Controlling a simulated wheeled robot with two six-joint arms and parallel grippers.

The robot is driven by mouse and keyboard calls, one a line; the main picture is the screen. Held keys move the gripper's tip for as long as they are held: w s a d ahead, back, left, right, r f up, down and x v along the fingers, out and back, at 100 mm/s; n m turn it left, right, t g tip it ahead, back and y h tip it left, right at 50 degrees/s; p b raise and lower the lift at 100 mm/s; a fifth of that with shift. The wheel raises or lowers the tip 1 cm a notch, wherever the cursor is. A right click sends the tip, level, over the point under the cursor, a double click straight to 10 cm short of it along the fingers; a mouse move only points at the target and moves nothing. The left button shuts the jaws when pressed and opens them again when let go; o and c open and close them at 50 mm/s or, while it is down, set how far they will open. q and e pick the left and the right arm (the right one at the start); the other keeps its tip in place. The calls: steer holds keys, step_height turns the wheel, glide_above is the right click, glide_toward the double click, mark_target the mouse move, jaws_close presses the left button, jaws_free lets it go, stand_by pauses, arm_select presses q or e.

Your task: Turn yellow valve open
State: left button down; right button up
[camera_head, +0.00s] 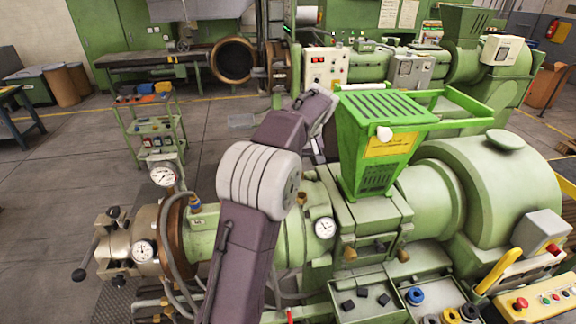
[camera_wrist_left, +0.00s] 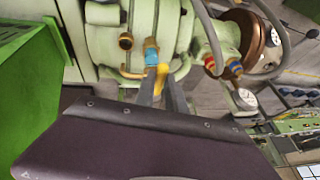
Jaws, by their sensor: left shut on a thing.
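In the left wrist view the yellow valve handle (camera_wrist_left: 161,76) is a small yellow piece below a blue fitting (camera_wrist_left: 151,54) on the side of the green extruder barrel (camera_wrist_left: 130,30). The two grey fingers of my left gripper (camera_wrist_left: 163,87) reach up to it and are shut on it, one on each side. The fingers partly cover the handle, so its exact angle is hard to tell. In the head view my left arm reaches over the barrel, and its gripper and the valve are hidden behind the machine. My right gripper is in neither view.
A green hopper (camera_head: 380,135) stands on the extruder close to my left arm. Pressure gauges (camera_head: 163,175), hoses and fittings crowd the barrel's left end. Red and blue-yellow fittings (camera_wrist_left: 234,69) sit beside the valve. Open floor (camera_head: 70,200) lies to the left.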

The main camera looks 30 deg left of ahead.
arm_select(q)
steer(key=c, duration=1.4)
jaws_free()
steer(key=shift+w, duration=0.1)
steer(key=v, duration=0.9)
steer(key=shift+d, duration=0.1)
steer(key=shift+f, duration=0.1)
